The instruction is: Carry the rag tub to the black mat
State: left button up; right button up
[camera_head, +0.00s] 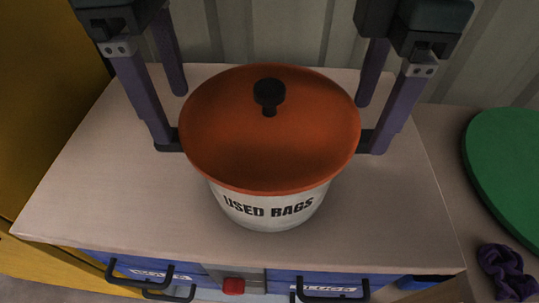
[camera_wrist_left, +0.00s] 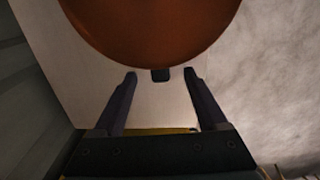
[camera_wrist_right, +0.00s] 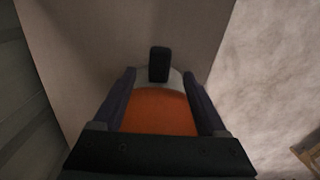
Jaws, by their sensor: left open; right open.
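The rag tub (camera_head: 268,208) is white, marked "USED RAGS", with an orange lid (camera_head: 230,120) and a black knob. It stands upright on a pale cabinet top (camera_head: 90,190). A dark side handle juts out on each side. My left gripper (camera_head: 172,120) is open at the left handle, which shows between its fingertips in the left wrist view (camera_wrist_left: 160,75). My right gripper (camera_head: 370,127) is open at the right handle, which shows between and just beyond its fingertips in the right wrist view (camera_wrist_right: 158,64). I see no black mat.
Blue drawers (camera_head: 385,284) with black handles and a red block (camera_head: 232,287) are below the front edge. A green round object (camera_head: 510,165) and a crumpled purple cloth (camera_head: 503,268) lie at right. A yellow panel (camera_head: 45,100) stands left, a ribbed wall (camera_head: 285,35) behind.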

aim_at(362, 135)
pick_arm(q)
notch_tip(362, 135, down, 9)
jog(key=shift+f, duration=0.15)
pick_arm(e)
notch_tip(362, 135, down, 8)
jog(key=shift+r, duration=0.1)
pick_arm(q)
grip_shut()
pick_arm(e)
grip_shut()
jog(key=shift+w+r, duration=0.1)
dwell(0.8)
